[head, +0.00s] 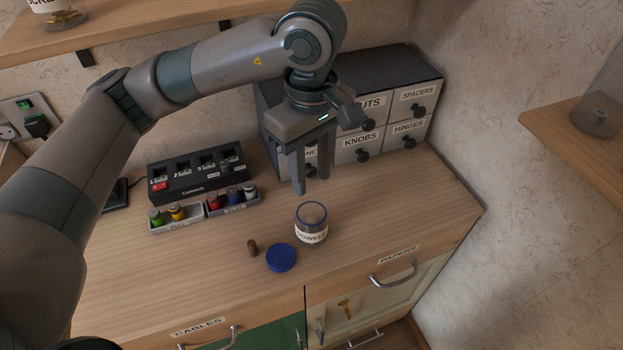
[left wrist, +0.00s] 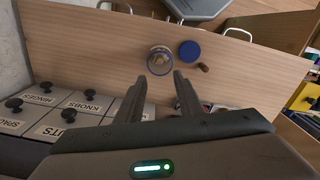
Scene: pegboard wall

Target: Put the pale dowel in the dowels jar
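The clear dowels jar (head: 311,224) stands open on the wooden counter, with a blue rim and a white label. In the left wrist view the jar (left wrist: 160,62) shows something tan inside, too small to tell if it is the pale dowel. A short dark brown dowel (head: 252,248) stands on the counter left of the jar; it also shows in the left wrist view (left wrist: 204,68). No pale dowel is clearly seen on the counter. My left gripper (head: 312,186) is above and behind the jar, fingers apart, nothing between them. My right gripper is not in view.
A blue lid (head: 281,257) lies between the brown dowel and the jar. A drawer cabinet (head: 357,148) stands behind. A black charger (head: 194,172) and trays with coloured cylinders (head: 176,218) are at the left. The counter right of the jar is clear.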

